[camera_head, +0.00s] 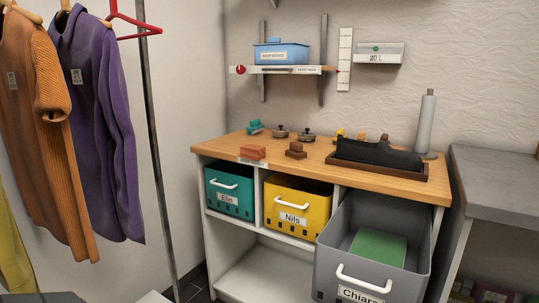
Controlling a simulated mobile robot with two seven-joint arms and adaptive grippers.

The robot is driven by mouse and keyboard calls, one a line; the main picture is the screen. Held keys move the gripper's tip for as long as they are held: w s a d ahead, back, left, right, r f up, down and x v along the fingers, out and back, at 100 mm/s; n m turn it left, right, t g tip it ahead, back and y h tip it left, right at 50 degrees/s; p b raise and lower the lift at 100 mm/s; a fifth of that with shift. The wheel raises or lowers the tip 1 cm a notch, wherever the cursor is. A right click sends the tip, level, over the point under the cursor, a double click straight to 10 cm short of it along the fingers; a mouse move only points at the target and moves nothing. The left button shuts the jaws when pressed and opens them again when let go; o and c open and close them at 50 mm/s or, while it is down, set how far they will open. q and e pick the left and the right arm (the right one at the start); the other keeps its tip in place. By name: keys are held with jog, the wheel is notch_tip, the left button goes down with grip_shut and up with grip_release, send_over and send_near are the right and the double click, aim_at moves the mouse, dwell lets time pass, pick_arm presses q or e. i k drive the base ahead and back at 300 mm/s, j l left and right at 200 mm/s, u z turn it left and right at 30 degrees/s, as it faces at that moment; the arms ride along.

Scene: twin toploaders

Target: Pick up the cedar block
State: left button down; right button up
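A reddish-brown block (252,152), which looks like the cedar block, lies near the front left of the wooden counter top (320,167). A small white label (252,162) is on the counter's front edge just below it. A darker brown stacked wooden piece (296,150) sits to its right, apart from it. Neither of my grippers shows in the head view.
A teal bin (229,207) and a yellow bin (297,222) sit under the counter. A grey bin (331,268) sticks out at the right, holding something green. A dark tray (375,171), a grey roll (426,122) and small knobbed items stand on top. Clothes hang left.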

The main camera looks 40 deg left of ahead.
aim_at(256, 153)
jog(key=i+l+u, duration=0.15)
jog(key=l, duration=0.15)
jog(key=i+l+u, duration=0.1)
jog(key=l, duration=0.25)
jog(key=i+l+u, duration=0.15)
jog(key=l, duration=0.2)
jog(key=u, duration=1.75)
